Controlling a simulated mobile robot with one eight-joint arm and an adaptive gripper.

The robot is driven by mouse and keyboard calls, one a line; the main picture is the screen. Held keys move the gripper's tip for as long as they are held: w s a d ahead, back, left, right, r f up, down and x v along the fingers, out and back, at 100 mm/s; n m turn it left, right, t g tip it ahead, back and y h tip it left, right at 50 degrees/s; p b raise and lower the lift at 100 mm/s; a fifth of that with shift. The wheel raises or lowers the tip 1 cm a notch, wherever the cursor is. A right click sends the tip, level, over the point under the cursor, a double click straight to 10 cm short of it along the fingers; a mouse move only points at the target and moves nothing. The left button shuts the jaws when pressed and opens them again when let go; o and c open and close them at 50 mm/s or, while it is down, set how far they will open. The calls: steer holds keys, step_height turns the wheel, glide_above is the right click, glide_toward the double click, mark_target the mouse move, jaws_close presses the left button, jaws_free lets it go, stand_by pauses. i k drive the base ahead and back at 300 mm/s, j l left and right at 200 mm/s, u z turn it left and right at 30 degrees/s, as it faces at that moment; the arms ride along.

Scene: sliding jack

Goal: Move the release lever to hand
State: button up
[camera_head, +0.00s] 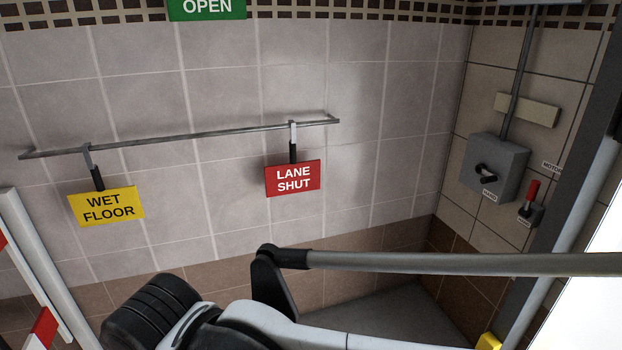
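The release lever (531,193) is a short lever with a red grip and a dark base, on the tiled wall at the right. Its red grip points up, leaning slightly right. A small white label reading MOTOR (552,167) is above and to the right of it. Another small label (525,222) sits at its base, too small to read surely. No gripper fingers show. White and black rounded parts at the bottom centre look like my arm, well left of the lever and apart from it.
A grey switch box (497,168) with a black knob is left of the lever. A grey bar (450,263) crosses low at right, below the lever. A rail (190,137) holds yellow WET FLOOR (106,206) and red LANE SHUT (293,178) signs. A dark post (580,150) stands right.

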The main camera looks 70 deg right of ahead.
mark_target(535, 185)
steer(key=z, duration=3.7)
